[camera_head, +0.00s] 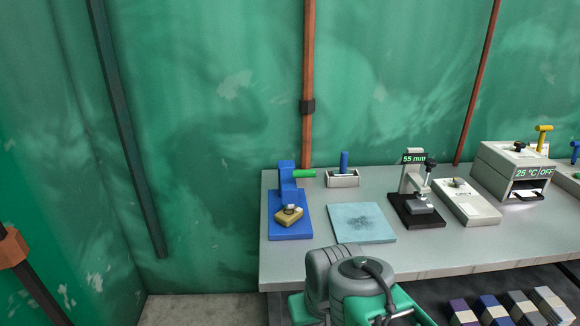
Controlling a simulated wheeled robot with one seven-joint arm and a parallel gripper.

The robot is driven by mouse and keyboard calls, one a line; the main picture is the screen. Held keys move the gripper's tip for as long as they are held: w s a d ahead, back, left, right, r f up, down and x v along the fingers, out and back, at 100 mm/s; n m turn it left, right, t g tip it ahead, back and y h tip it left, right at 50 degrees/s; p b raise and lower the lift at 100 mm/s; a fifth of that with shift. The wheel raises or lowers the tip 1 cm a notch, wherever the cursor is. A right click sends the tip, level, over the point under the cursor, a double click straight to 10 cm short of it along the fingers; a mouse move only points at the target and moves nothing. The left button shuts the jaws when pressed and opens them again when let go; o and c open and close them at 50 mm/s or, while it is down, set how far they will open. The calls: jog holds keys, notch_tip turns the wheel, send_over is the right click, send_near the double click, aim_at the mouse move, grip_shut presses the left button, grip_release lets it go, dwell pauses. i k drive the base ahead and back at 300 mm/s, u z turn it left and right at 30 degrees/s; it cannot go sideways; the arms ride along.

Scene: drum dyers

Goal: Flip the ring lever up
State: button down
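I cannot tell for certain which part is the ring lever. A blue press (290,226) stands at the left end of the bench, with a green handle (304,173) sticking out to the right from its top and a tan block (289,216) on its base. A black-based press (416,209) with a "55 mm" display stands near the bench's middle and has a dark-knobbed lever (430,164) at its right, knob upward. A pale flat box (466,203) beside it has a small knob on top. My gripper is out of view; only grey and green arm links show at the bottom.
The grey bench (460,247) runs to the right. On it are a light blue mat (362,223), a small tray (342,180) with a blue-handled tool, and a box (511,171) reading "25 °C OFF". Coloured blocks (497,310) sit below. Green walls close the back and left.

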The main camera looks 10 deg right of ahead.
aim_at(296, 173)
jog(key=u, duration=0.55)
jog(key=k, duration=0.65)
jog(key=u, duration=0.85)
jog(key=i, duration=1.2)
jog(key=z, duration=0.85)
jog(key=i, duration=0.3)
jog(key=z, duration=0.35)
